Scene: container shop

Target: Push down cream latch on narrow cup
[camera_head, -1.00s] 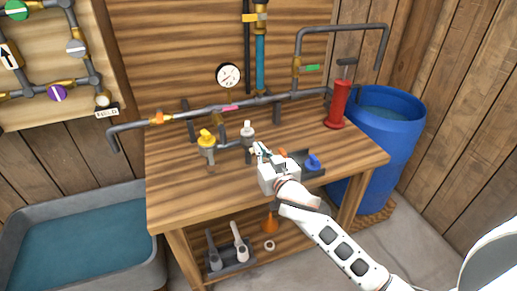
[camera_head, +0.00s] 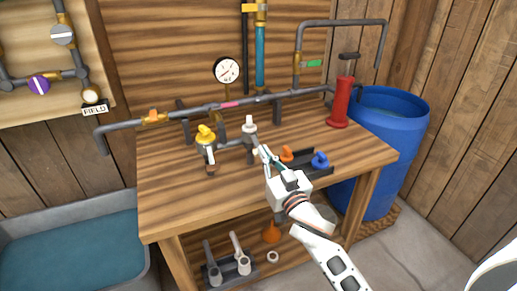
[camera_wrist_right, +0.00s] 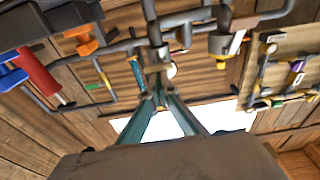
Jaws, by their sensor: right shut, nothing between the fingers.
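The narrow cup shows in the head view as a slim grey fitting with a cream top (camera_head: 249,123) on the bench pipework. In the right wrist view a rounded cream part (camera_wrist_right: 170,71) shows on the narrow grey fitting, just beyond my fingers. I cannot tell which cream part is the latch. My right gripper (camera_head: 262,151) is shut and empty, just right of and in front of the narrow cup. Its teal fingers (camera_wrist_right: 160,97) converge in the wrist view. I cannot tell if the tips touch the cup. My left gripper is not in view.
A wider cup with a yellow top (camera_head: 206,133) stands left of the narrow one. A dark tray (camera_head: 313,169) with orange and blue handles lies on the right. A red pump (camera_head: 340,104) and blue barrel (camera_head: 398,145) stand farther right. The bench's front left is clear.

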